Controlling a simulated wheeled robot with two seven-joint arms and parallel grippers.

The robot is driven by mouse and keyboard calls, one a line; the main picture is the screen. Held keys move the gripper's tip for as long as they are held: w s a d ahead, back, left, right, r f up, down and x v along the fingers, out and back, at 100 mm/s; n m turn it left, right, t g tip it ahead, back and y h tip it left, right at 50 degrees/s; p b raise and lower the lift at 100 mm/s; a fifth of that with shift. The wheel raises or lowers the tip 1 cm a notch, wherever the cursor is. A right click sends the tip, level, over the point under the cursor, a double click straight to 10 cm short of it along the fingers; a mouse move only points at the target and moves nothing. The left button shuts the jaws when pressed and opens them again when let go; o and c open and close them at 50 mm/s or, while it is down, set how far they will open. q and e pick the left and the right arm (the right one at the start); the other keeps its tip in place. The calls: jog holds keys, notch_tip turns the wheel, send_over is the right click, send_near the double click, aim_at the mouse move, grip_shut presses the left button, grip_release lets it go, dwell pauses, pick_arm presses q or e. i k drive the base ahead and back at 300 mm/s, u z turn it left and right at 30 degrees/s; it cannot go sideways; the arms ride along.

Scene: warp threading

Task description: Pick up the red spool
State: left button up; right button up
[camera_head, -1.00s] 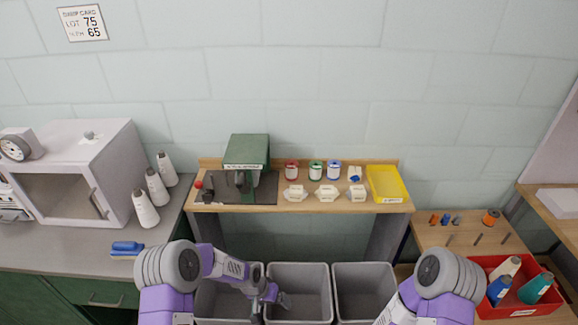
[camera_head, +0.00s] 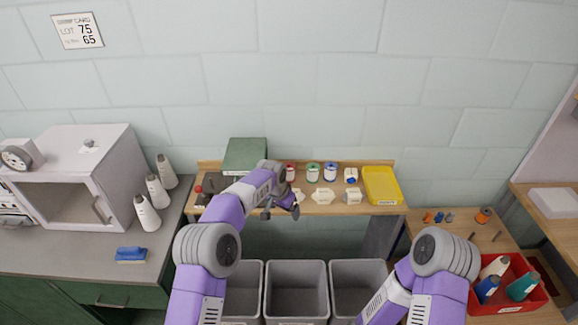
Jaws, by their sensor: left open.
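The red spool (camera_head: 291,172) stands at the back of the wooden shelf, left of the green spool (camera_head: 312,173) and the blue spool (camera_head: 330,173). My left gripper (camera_head: 282,209) is open and empty, over the front edge of the shelf, nearer to me than the red spool and apart from it. My left forearm and wrist cover the spool's left side and the white holder in front of it. My right arm shows at the lower right, but its gripper is out of view.
A green machine (camera_head: 245,155) stands left of the spools, partly behind my arm. White holders (camera_head: 323,196) stand in front, and a yellow tray (camera_head: 381,185) is at the right. Grey bins (camera_head: 296,264) sit below. A red crate (camera_head: 535,298) holds cones at the right.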

aim_at(291, 167)
jog(key=i, duration=0.85)
